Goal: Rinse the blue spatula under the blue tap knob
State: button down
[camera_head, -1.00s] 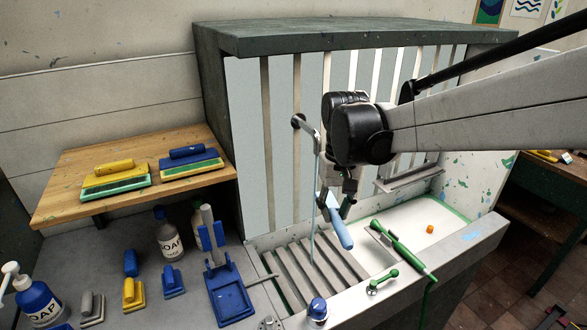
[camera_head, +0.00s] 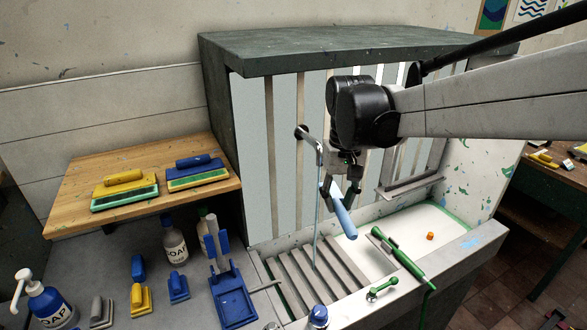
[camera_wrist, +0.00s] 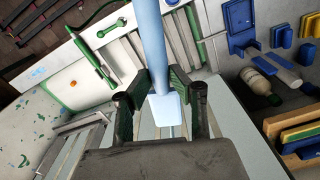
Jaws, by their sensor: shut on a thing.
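My gripper (camera_head: 340,194) is shut on the blue spatula (camera_head: 342,217), above the sink. The light blue handle hangs down and to the right in the head view. In the wrist view, the spatula (camera_wrist: 153,45) passes between my gripper's fingers (camera_wrist: 157,95), its pale flat end nearer the palm. A thin stream of water (camera_head: 316,225) falls from the spout (camera_head: 312,139), just left of the spatula; whether they touch is unclear. The blue tap knob (camera_head: 318,316) sits on the sink's front edge.
The sink has a slatted grate (camera_head: 305,275) below and a white basin part at right. A green sprayer (camera_head: 398,255) and green tap knob (camera_head: 382,287) are on its front. Soap bottles, a blue dustpan-like tool (camera_head: 230,295) and several small tools crowd the left counter.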

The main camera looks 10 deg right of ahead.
jog(key=shift+r+p, duration=1.75)
jog(key=shift+r, duration=1.5)
